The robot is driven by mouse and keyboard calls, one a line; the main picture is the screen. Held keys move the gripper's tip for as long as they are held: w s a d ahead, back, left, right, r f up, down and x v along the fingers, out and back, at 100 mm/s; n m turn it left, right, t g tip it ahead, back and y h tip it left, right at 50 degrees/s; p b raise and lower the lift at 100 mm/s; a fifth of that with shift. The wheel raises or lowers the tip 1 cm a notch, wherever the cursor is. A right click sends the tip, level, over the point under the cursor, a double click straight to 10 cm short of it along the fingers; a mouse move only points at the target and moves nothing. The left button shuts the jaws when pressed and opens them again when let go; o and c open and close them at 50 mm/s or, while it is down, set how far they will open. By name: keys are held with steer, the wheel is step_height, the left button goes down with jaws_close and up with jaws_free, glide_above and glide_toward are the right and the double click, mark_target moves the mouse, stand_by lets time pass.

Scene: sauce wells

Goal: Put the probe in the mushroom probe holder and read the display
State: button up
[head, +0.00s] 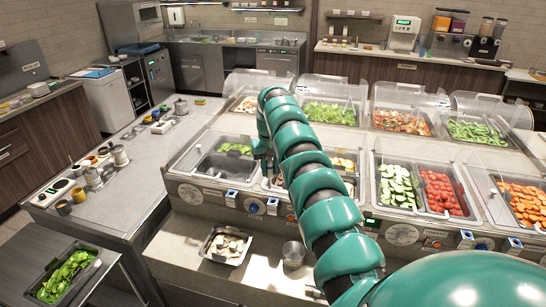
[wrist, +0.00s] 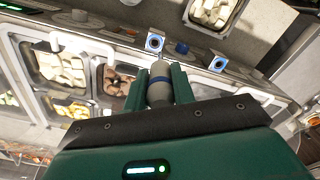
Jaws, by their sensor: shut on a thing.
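In the head view my gripper (head: 262,158) hangs over the left part of the counter, partly hidden by my arm. I cannot read which one is the mushroom holder. A well of brown pieces (wrist: 116,82) lies beside the gripper. A small green-lit display (head: 371,222) is unreadable.
Below the counter front, a pan of pale pieces (head: 211,251) and a metal cup (head: 293,253) stand on a ledge. Clear lids (head: 330,88) rise behind the wells. A side counter (head: 130,190) holds cups and jars at left.

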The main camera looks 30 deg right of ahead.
steer(key=shift+s+d+r, duration=0.2)
steer(key=shift+d, duration=0.4)
steer(key=shift+f, duration=2.9)
steer(key=shift+f+b, duration=2.1)
steer(key=shift+f, duration=0.75)
stand_by(1.7)
